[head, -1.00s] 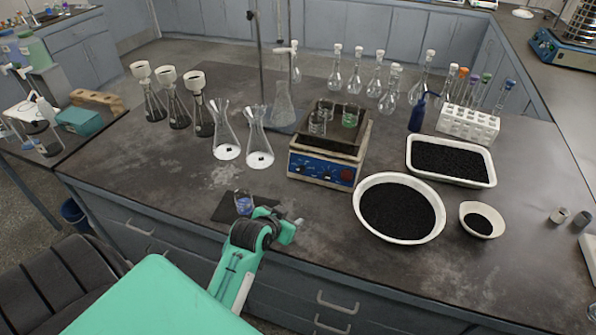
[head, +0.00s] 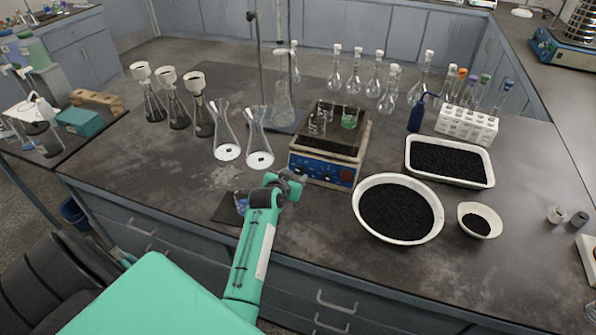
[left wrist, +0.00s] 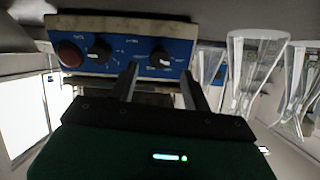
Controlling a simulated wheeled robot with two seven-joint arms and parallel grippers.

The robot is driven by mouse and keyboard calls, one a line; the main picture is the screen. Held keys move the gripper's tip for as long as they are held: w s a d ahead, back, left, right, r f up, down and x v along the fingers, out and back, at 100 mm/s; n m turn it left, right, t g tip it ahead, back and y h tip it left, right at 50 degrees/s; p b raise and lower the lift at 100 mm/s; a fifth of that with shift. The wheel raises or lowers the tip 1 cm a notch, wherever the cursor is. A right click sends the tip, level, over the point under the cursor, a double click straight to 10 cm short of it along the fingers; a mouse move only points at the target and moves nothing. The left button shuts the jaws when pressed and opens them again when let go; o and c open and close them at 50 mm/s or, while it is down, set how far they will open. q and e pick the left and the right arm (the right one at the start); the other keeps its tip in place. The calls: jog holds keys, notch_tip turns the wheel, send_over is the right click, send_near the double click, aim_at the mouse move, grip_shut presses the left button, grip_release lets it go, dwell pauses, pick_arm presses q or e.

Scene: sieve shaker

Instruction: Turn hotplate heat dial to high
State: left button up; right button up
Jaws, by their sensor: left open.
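The hotplate (head: 322,172) stands on the bench with a blue front panel facing me. In the left wrist view the blue panel (left wrist: 120,42) shows a red round control (left wrist: 70,53), a black dial (left wrist: 98,51) and another black dial (left wrist: 159,58) with a white mark. The panel lettering is too small to read, so I cannot tell which dial is heat. My left gripper (head: 298,180) is in front of the panel's left part. In the left wrist view its open fingers (left wrist: 160,74) point at the white-marked dial, apparently without gripping it. My right gripper is out of view.
Small beakers (head: 349,118) stand on the hotplate. Two flasks (head: 259,140) stand to its left, and a bowl of black grains (head: 425,235) to its right. A small beaker on a dark mat (head: 226,210) is partly hidden behind my left arm. A stand (head: 259,60) rises behind.

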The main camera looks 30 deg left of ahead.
aim_at(299, 171)
pick_arm(q)
jog(key=shift+x, duration=2.05)
jog(key=c, duration=1)
